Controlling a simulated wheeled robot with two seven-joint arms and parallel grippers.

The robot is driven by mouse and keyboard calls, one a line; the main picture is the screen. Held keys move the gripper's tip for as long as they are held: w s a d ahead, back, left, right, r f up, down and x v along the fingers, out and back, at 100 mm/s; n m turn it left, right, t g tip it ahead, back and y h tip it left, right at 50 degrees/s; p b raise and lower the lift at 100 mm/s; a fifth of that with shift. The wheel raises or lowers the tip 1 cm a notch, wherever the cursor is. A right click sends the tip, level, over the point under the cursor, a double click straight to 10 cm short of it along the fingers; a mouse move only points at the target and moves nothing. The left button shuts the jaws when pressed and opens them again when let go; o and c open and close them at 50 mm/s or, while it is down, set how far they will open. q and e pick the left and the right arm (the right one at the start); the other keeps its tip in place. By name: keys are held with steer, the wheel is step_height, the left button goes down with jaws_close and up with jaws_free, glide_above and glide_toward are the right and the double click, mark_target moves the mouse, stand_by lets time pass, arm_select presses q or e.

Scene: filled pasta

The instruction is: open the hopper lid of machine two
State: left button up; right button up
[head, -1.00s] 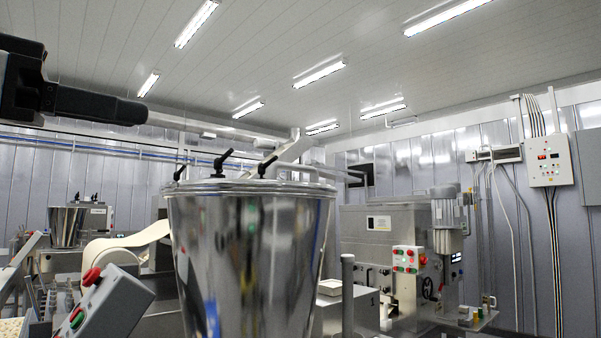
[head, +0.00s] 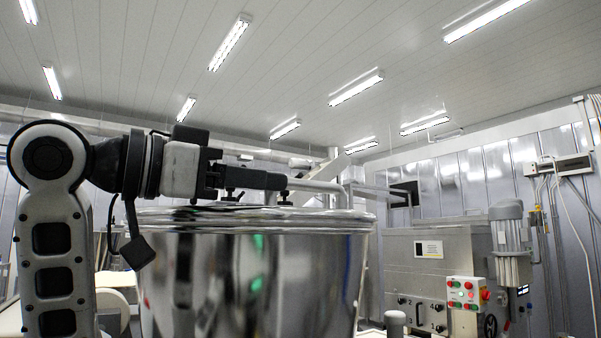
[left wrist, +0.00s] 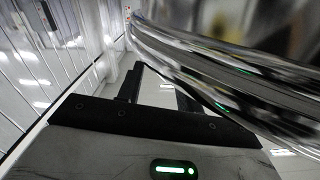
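A large shiny steel hopper (head: 255,285) stands in front of me in the head view, its lid (head: 335,214) lying flat on the rim. A pale bar handle (head: 320,187) rises above the lid, and dark clamp knobs show partly behind my gripper. My left gripper (head: 284,182) reaches in from the left just above the lid, its tip overlapping the handle's left end; contact cannot be told. In the left wrist view its two fingers (left wrist: 160,85) are apart with nothing seen between them, and the shiny rim (left wrist: 230,75) passes close across their tips. My right gripper is not in view.
A grey machine (head: 440,260) with a motor (head: 508,235) and a red-and-green button box (head: 467,293) stands behind at the right. A grey post (head: 395,322) stands right of the hopper.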

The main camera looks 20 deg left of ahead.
mark_target(301, 184)
arm_select(q)
steer(key=p+x, duration=0.1)
steer(key=x, duration=0.5)
steer(key=shift+w+d, duration=0.15)
steer(key=shift+w, duration=0.1)
jaws_close()
